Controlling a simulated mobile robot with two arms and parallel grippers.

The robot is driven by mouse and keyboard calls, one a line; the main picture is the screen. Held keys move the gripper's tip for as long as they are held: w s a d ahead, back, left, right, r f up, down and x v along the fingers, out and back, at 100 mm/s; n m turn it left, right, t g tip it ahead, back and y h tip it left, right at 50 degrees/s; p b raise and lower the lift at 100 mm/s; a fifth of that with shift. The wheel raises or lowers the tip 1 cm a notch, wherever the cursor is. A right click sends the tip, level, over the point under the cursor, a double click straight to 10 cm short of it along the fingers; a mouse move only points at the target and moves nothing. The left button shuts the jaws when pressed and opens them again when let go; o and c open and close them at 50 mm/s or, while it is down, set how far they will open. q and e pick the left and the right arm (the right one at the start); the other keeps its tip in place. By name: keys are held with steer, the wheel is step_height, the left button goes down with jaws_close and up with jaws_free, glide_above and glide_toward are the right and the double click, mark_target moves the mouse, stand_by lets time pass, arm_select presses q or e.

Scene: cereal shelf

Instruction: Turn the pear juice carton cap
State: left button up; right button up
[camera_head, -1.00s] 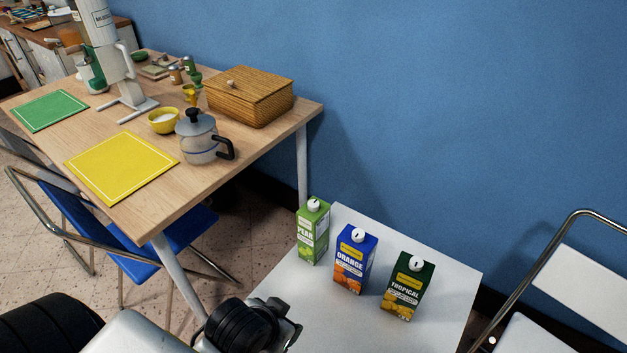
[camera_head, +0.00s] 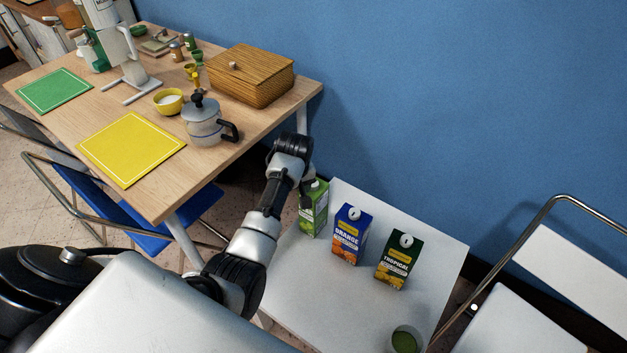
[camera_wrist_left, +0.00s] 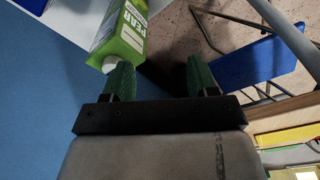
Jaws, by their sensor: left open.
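The green pear juice carton (camera_head: 314,216) stands upright at the left back of the white table (camera_head: 320,285). My left gripper (camera_head: 307,190) is at the top of this carton, and it partly hides the carton's top and cap in the head view. In the left wrist view my gripper (camera_wrist_left: 160,72) has its two green fingers wide apart with nothing between them. The pear carton (camera_wrist_left: 123,35) is beyond the picture-left finger there. Its white cap (camera_wrist_left: 110,64) is close to that fingertip; I cannot tell whether they touch. My right gripper is not seen.
A blue orange juice carton (camera_head: 349,236) and a dark tropical juice carton (camera_head: 398,262) stand to the right. A green cup (camera_head: 405,340) is at the table's front. A wooden table (camera_head: 150,200) with a moka pot (camera_head: 203,130) is at left, a chair (camera_head: 545,290) at right.

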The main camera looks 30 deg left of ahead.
mark_target(313, 185)
arm_select(q)
steer(key=w+d+r+n+h, duration=0.1)
steer(key=w+d+r+n, duration=0.15)
steer(key=w+r, duration=0.45)
steer(key=shift+n+g, duration=0.4)
steer(key=shift+n, duration=0.05)
steer(key=f+b, duration=0.1)
steer(key=f, duration=0.3)
steer(key=w+f+b, duration=0.1)
steer(key=f, duration=0.3)
steer(key=a+f+b, duration=0.1)
steer(key=f, duration=0.3)
steer(key=shift+w, duration=0.2)
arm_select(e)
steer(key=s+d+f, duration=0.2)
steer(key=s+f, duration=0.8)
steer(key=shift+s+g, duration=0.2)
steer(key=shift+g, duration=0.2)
arm_select(q)
steer(key=c, duration=0.9)
